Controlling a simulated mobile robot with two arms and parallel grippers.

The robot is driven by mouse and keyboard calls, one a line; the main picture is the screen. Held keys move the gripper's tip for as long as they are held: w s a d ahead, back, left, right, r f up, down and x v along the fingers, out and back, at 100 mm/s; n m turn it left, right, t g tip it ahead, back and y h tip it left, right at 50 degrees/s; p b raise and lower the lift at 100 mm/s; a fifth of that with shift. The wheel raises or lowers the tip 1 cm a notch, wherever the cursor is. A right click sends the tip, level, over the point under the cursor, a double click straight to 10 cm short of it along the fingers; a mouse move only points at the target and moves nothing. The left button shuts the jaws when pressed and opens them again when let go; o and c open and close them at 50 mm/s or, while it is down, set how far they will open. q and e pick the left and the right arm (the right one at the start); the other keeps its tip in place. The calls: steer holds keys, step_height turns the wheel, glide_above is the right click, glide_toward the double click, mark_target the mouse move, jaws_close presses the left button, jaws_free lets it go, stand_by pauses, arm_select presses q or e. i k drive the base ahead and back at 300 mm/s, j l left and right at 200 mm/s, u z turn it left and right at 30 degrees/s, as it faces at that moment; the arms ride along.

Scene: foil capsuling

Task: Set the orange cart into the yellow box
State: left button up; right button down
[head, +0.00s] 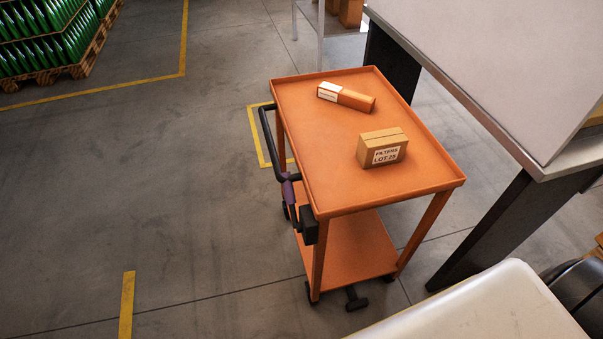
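The orange cart (335,135) stands upright on the grey floor right of centre, with an upper tray, a lower shelf (345,250) and dark casters. Its black handle (268,150) is on the left side, with a purple section low on it. A yellow floor outline (256,140) shows at the cart's left, behind the handle. The cart hides the rest of it, so I cannot tell how far the cart overlaps it. An orange-and-white carton and a brown box (383,147) labelled "FILTERS LOT 25" lie on the tray. Neither of my grippers is in view.
A table with dark legs (490,225) and a large pale panel stands close on the cart's right. A pale rounded surface (480,310) fills the lower right. A short yellow strip (127,305) lies lower left. Pallets of green bottles (45,40) stand back left. The left floor is open.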

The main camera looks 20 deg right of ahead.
mark_target(344, 241)
steer(key=j+z, duration=0.15)
steer(key=z, duration=0.2)
steer(key=j+z, duration=0.15)
steer(key=z, duration=0.2)
